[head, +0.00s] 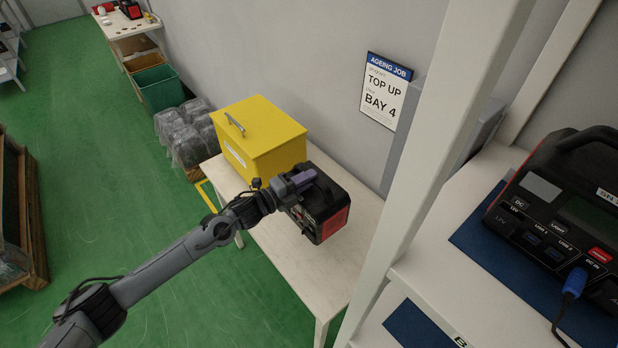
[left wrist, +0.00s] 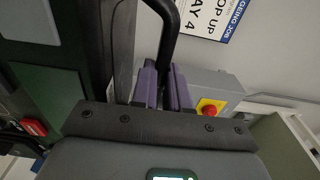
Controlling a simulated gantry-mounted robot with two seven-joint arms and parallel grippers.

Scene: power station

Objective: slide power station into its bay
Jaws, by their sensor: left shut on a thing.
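A black and red power station (head: 325,215) is at the white side table, beside the yellow box; I cannot tell whether it touches the tabletop. My left gripper (head: 303,180) is above it, its purple fingers shut on the black carry handle. In the left wrist view the fingers (left wrist: 161,88) close around the curved black handle (left wrist: 172,30). Blue mats (head: 405,325) mark places on the white rack at right; which one is bay 4 cannot be told. A wall sign (head: 386,90) reads "Ageing job, top up, bay 4". My right gripper is out of view.
The yellow box (head: 262,140) stands close behind the power station on the white table (head: 300,275). A white rack post (head: 440,140) stands between table and rack. Another power station (head: 570,215) with a blue plug (head: 574,283) occupies the upper shelf.

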